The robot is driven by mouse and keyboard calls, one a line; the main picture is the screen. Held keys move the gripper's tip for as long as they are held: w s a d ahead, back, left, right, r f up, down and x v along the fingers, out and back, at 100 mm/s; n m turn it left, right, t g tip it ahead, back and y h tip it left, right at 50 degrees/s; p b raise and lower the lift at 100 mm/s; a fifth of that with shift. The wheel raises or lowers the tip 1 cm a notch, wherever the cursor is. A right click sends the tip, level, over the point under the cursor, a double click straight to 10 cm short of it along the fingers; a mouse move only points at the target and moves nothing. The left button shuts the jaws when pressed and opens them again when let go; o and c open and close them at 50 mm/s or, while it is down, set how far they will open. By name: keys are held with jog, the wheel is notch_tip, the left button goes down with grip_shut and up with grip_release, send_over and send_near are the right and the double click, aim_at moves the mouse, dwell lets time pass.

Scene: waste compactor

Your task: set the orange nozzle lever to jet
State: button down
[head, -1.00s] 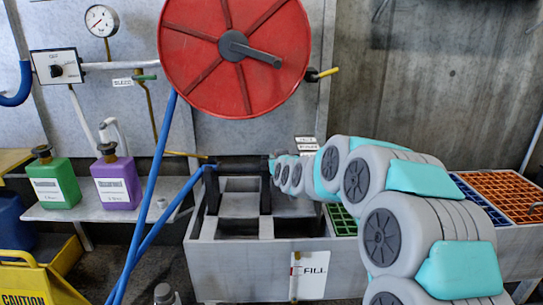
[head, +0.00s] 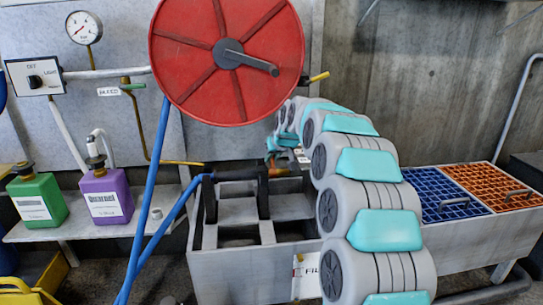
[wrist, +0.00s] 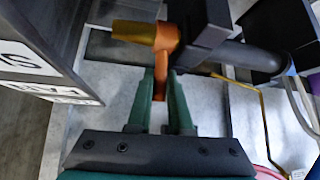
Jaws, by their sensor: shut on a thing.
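The orange nozzle lever (wrist: 160,62) shows in the wrist view below a brass-coloured nozzle tip (wrist: 133,31) and a dark block. A small bit of orange also shows in the head view (head: 277,172), at the right end of the dark nozzle body (head: 240,174). My gripper (wrist: 163,90) has its two green fingers closed on the lever's lower end, one on each side. In the head view my gripper (head: 282,158) is small and partly hidden by my arm. I cannot tell from these frames which setting the lever stands at.
White label plates (wrist: 68,95) on a grey panel stand close on the left in the wrist view. A blue hose (head: 160,225) hangs from the red reel (head: 228,60). Green and purple jugs (head: 105,203) stand on a left shelf. Blue and orange grates (head: 440,195) lie right.

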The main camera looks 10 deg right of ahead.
jog(key=shift+w+f+g, duration=0.1)
jog(key=shift+f+g, duration=0.05)
jog(key=shift+g, duration=0.15)
dwell(0.4)
jog(key=c, duration=0.8)
grip_release()
jog(key=shift+c, duration=0.2)
jog(key=v, duration=0.8)
